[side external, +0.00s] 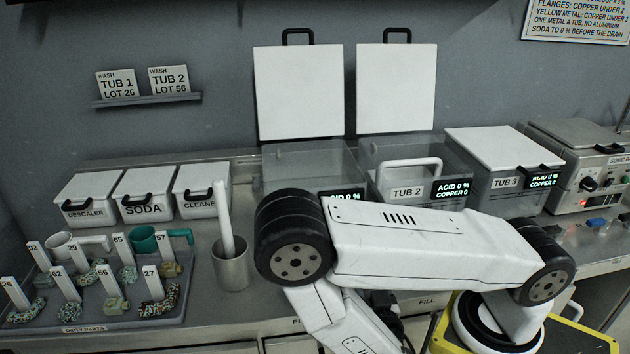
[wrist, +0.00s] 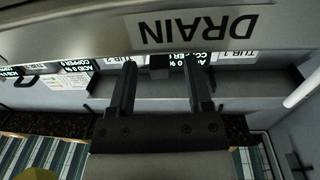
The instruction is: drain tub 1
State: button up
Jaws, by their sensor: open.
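Tub 1 (side external: 310,165) is a clear-walled bin in the side view, with its white lid (side external: 298,90) standing open behind it. Its display (side external: 341,194) is partly covered by my arm; "ACID 0 %" can be partly read. In the wrist view, upside down, a DRAIN label (wrist: 198,28) is on a pale edge close to the camera, with the TUB 1 label (wrist: 238,57) beyond it. My gripper (wrist: 160,68) is open below the DRAIN label in that picture. A small dark block (wrist: 158,66) shows between its fingertips; contact cannot be told. The side view hides my gripper.
Tub 2 (side external: 385,152) is open with its display at acid 0 %, copper 0. Tub 3 (side external: 500,190) is lidded. Descaler, soda (side external: 146,208) and cleaner bins stand left. A metal cup (side external: 231,270) and a parts tray (side external: 190,312) with several numbered parts are at front left.

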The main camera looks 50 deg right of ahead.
jog(key=shift+x, duration=2.25)
grip_shut()
